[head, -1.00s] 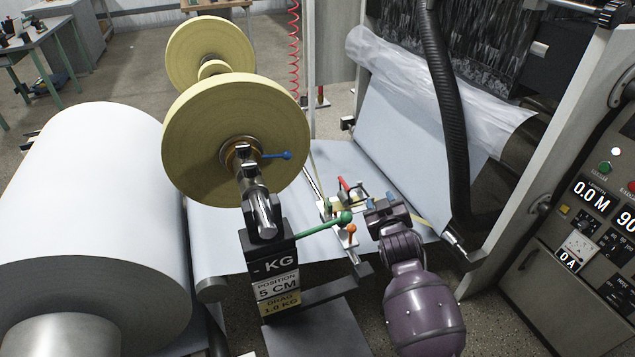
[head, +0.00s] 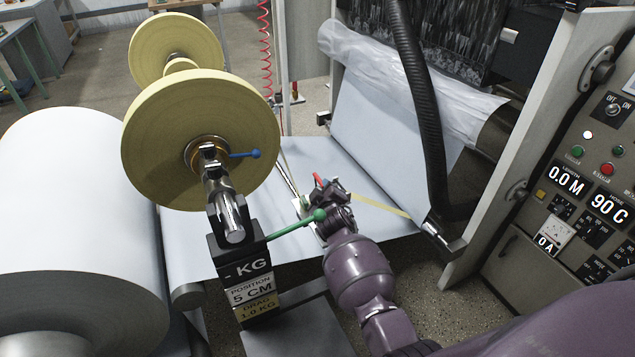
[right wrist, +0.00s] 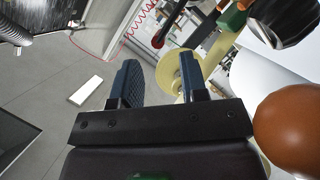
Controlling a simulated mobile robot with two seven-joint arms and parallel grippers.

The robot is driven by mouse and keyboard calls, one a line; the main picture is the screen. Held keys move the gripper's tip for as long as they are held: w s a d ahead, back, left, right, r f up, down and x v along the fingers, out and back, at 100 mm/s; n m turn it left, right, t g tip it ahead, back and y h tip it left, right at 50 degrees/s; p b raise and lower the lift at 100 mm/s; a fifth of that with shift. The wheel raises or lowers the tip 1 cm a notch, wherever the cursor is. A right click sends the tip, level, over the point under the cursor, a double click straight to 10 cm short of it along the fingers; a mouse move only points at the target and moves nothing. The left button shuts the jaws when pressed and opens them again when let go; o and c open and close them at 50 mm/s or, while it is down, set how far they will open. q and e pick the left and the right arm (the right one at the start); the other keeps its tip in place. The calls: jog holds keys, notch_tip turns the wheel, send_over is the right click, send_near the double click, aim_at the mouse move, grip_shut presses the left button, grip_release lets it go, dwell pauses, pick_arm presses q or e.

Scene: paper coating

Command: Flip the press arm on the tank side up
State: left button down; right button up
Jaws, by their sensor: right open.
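The press arms sit on a small mount over the paper web, mostly hidden behind my right gripper in the head view. A red handle (head: 317,180) shows just beyond the gripper. My right gripper (head: 327,186) reaches over the mount, its tips close to the red handle. In the right wrist view the gripper (right wrist: 160,82) has its two blue fingers apart, with nothing held between them. A large orange knob (right wrist: 290,125) is close at the right. My left gripper is out of view.
A green-knobbed lever (head: 293,226) extends beside my right gripper. Yellow tape rolls (head: 200,120) and a white paper roll (head: 80,190) stand at the left. A black hose (head: 420,110) hangs at the right, near the control panel (head: 580,170).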

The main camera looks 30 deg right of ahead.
aim_at(320, 182)
jog(key=b+x, duration=0.1)
jog(key=x, duration=0.4)
jog(key=shift+w+d+f+b, duration=0.1)
jog(key=shift+w+f+b, duration=0.2)
jog(key=shift+b, duration=0.05)
jog(key=shift+w+d, duration=0.1)
jog(key=shift+w, duration=0.45)
jog(key=shift+r, duration=0.1)
grip_shut()
